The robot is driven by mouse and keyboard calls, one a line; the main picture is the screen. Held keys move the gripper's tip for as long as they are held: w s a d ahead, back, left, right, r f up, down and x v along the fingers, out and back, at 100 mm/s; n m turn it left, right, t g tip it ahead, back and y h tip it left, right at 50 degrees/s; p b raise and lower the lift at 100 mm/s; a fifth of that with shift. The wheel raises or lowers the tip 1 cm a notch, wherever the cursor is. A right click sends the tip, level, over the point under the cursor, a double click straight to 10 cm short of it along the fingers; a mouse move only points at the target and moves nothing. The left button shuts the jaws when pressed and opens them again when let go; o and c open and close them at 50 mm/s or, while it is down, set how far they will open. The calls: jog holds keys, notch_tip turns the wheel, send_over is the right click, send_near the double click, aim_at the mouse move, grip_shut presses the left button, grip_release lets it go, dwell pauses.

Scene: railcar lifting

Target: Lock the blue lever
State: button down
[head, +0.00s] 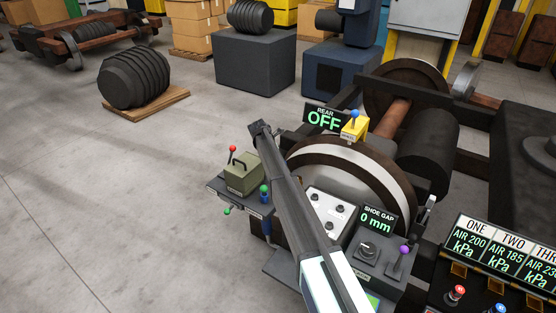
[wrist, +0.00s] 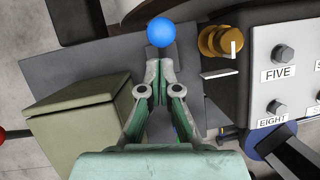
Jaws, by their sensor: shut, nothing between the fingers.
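In the wrist view a round blue knob (wrist: 161,31) stands on a dark stem, just beyond the tips of my gripper (wrist: 158,70). My gripper's fingers are together with nothing between them. I cannot tell whether they touch the stem. In the head view my gripper (head: 259,130) is above the control shelf, and my arm hides part of the shelf behind it. Another blue-topped lever (head: 354,115) stands on a yellow box beside the REAR OFF display.
The olive box (head: 243,174) with a red-knobbed lever (head: 233,149) is left of my arm. A wheel (head: 350,165) and a white switch panel (head: 327,212) are to its right. The SHOE GAP display (head: 376,218) reads 0 mm. Open floor is at left.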

jog(key=w+b+v, duration=0.1)
jog(key=b+v, duration=0.2)
jog(key=v, duration=0.7)
jog(key=shift+d+r, duration=0.25)
jog(key=shift+r, duration=0.4)
